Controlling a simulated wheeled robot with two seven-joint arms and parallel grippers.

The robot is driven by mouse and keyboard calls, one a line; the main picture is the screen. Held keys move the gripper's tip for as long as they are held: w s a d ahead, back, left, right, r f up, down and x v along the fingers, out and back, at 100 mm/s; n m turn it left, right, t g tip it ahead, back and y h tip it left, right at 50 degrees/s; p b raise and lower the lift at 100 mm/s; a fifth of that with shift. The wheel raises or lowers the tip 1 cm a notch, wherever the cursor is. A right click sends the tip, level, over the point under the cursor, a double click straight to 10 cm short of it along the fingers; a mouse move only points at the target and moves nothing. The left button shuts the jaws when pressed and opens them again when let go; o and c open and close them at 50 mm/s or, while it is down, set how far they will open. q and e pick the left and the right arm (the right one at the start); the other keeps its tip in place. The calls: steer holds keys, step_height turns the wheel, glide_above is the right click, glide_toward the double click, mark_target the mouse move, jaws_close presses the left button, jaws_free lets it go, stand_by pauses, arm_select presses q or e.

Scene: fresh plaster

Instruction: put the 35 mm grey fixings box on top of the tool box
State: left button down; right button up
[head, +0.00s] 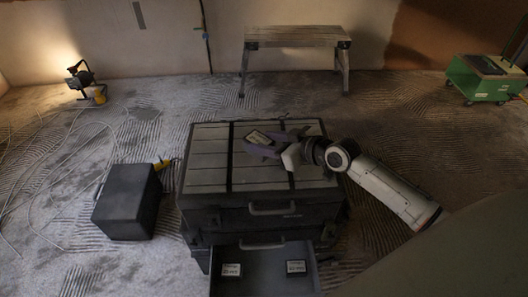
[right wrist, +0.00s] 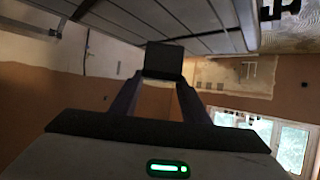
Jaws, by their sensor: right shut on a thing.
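The tool box (head: 208,160) is a large dark chest with a slatted grey top, dark straps and an open lower drawer. My right gripper (head: 262,146) is over the middle of its top, shut on a small dark grey fixings box (head: 260,137) with a pale label. I cannot read the size on that label. In the right wrist view the held box (right wrist: 163,60) sits between the fingertips, close to the slatted top (right wrist: 190,18); I cannot tell whether they touch. My left gripper is not in view.
The open drawer (head: 262,262) holds two small labelled boxes, left (head: 231,270) and right (head: 295,267). A black case (head: 125,200) stands left of the tool box. A step bench (head: 297,36), a green cart (head: 480,82), a work lamp (head: 80,76) and loose cables lie farther off.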

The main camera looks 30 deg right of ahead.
steer(key=shift+f+b, duration=0.5)
steer(key=shift+f, duration=2.45)
steer(key=shift+f, duration=0.15)
steer(key=o, duration=1.3)
steer(key=shift+s+d+r, duration=0.1)
steer(key=shift+s+r, duration=0.1)
steer(key=p+v, duration=0.1)
steer(key=v, duration=1)
steer(key=shift+s+d+r, duration=0.1)
steer(key=shift+s+r, duration=0.05)
steer(key=shift+s, duration=0.05)
